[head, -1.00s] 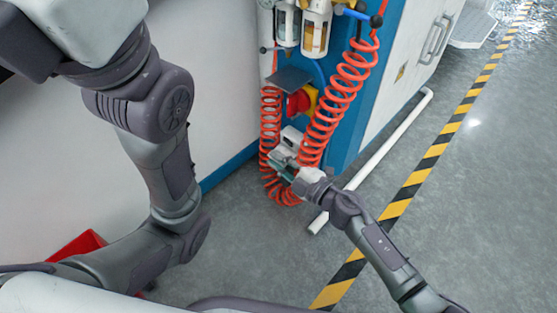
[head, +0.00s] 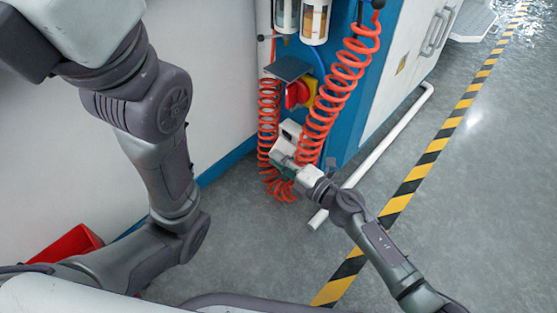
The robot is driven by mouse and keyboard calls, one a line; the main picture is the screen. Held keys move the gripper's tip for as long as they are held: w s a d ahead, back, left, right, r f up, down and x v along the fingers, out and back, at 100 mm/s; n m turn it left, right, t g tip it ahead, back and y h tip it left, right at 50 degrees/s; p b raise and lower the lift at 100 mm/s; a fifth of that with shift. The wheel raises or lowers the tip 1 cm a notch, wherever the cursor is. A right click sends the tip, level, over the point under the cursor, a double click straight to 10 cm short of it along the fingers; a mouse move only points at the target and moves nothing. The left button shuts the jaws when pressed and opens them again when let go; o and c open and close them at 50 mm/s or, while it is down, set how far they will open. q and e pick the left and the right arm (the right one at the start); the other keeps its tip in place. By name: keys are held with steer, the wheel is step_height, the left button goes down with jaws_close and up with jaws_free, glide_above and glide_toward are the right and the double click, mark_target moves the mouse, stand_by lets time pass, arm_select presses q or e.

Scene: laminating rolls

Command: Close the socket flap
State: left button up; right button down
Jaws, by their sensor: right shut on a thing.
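The socket (head: 290,131) is a small pale grey box low on the blue end of the machine, below the red and yellow switch. Its flap (head: 281,147) appears as a pale piece at the front of the box. My right gripper (head: 284,161) reaches in from the lower right and is shut on the flap, as far as I can see. The fingertips are small and partly hidden against the socket and hose, so the flap's exact angle is unclear. My left arm is at the left; its gripper is out of view.
Red coiled hoses (head: 336,95) hang on both sides of the socket and loop beneath it. A red rotary switch (head: 297,95) sits above, under a dark plate (head: 289,68). A white pipe (head: 385,145) runs along the floor. A red bin (head: 68,243) stands lower left.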

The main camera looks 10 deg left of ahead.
steer(key=shift+d, duration=0.1)
stand_by(0.4)
steer(key=c, duration=1.2)
jaws_free()
steer(key=v, duration=1.2)
